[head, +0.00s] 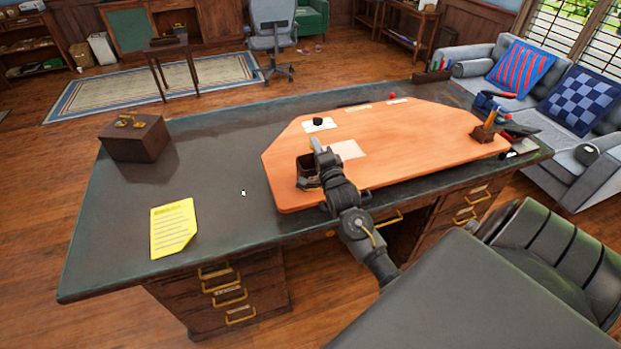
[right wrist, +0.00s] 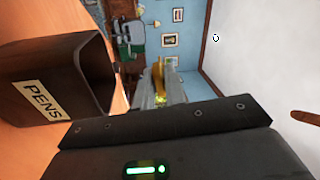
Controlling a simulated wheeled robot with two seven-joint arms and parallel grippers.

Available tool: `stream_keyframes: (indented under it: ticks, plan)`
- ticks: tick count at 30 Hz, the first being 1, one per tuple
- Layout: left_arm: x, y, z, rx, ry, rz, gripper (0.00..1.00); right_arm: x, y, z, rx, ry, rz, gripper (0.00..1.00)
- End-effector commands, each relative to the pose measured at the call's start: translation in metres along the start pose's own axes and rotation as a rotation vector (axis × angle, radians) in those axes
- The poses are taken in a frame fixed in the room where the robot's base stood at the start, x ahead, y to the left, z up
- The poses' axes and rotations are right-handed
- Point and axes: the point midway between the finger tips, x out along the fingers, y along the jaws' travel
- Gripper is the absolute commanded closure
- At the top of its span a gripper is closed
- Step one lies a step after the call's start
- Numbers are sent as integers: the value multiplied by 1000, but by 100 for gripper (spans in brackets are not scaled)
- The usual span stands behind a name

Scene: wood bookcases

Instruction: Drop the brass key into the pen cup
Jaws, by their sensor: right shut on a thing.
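The pen cup (head: 304,167) is a dark brown box on the orange desk mat. In the right wrist view the pen cup (right wrist: 38,100) shows its PENS label and its open mouth, at the left. My right gripper (head: 317,149) is over the mat, close beside the cup. In the right wrist view my right gripper (right wrist: 160,82) is shut on the brass key (right wrist: 158,72), a yellow piece between the fingers. The fingers hide much of the key. The fingers are apart from the cup's mouth in that view. My left gripper is not in view.
The orange mat (head: 420,150) lies on the dark desk (head: 235,150). A yellow notepad (head: 173,228) and a brown wooden box (head: 135,140) are on the left. A small black round thing (head: 317,121) is behind the cup. A pen holder (head: 487,132) stands at the right.

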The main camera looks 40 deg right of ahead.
Motion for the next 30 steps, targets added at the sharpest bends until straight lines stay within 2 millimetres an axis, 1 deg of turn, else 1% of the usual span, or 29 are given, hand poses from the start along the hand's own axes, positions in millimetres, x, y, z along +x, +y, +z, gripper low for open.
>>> stream_keyframes:
  ticks: [5, 6, 11, 19, 22, 26, 30]
  plan:
    - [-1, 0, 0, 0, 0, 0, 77, 0, -1, 0, 0, 0, 0, 100]
    - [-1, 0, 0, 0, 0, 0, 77, 0, -1, 0, 0, 0, 0, 84]
    - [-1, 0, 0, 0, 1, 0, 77, 0, -1, 0, -1, 0, 0, 63]
    - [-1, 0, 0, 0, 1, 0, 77, 0, -1, 0, 0, 0, 0, 62]
    - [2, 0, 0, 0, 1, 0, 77, -6, 1, 0, 0, -1, 1, 62]
    - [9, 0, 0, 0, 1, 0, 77, -25, 2, 1, -1, -1, 0, 62]
    - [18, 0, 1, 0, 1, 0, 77, -54, 3, 1, 1, -1, 1, 62]
